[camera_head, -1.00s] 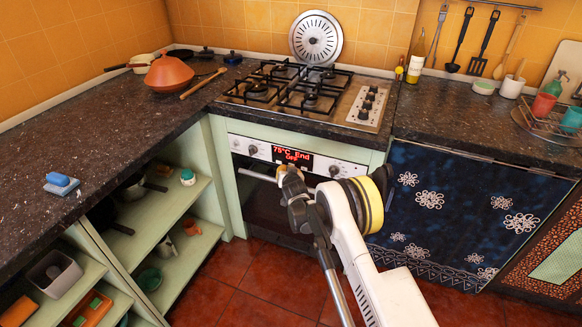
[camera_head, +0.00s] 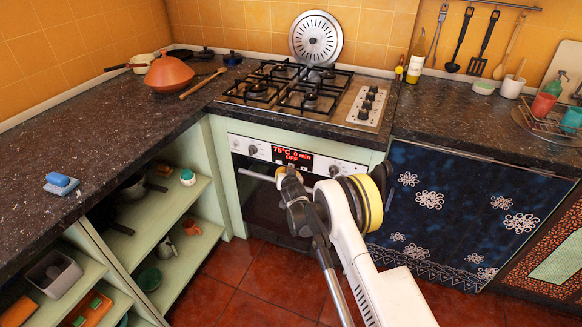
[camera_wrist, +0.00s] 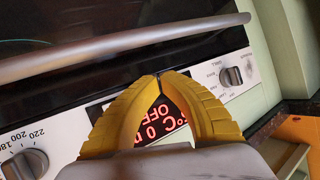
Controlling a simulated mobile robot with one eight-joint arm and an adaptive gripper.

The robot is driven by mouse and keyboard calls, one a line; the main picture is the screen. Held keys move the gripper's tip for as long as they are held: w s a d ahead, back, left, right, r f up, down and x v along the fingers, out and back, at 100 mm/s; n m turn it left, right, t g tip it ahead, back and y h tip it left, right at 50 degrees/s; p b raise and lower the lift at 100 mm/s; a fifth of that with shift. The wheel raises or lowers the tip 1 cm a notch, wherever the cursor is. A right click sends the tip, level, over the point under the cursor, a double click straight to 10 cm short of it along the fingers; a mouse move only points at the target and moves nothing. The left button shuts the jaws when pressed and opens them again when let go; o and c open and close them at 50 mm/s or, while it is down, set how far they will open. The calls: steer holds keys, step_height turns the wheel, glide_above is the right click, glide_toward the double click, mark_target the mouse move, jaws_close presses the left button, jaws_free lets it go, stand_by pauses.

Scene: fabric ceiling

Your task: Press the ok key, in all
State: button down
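The oven (camera_head: 300,210) is built in below the hob. Its display (camera_head: 292,155) reads 75°C, 0 min and OFF in red. In the wrist view the panel is upside down, and the display (camera_wrist: 168,125) shows between my fingers. I cannot make out the ok key; my fingers cover part of the panel around the display. My gripper (camera_wrist: 158,75) has yellow fingers with tips meeting, shut with nothing between them. In the head view my gripper (camera_head: 283,170) is at the panel, just below the display. I cannot tell whether the tips touch the panel.
The oven handle (camera_wrist: 120,48) runs close past my fingertips. Two knobs flank the display, a left one (camera_head: 252,150) and a right one (camera_head: 334,171). The hob (camera_head: 305,95) is above. Open shelves (camera_head: 165,215) stand left, and a dark blue curtain (camera_head: 450,215) hangs right.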

steer(key=shift+s, duration=0.15)
steer(key=shift+s+a, duration=0.3)
steer(key=shift+s, duration=0.5)
steer(key=shift+s+a, duration=0.3)
steer(key=shift+s, duration=0.45)
steer(key=shift+s+a, duration=0.3)
steer(key=shift+s, duration=0.5)
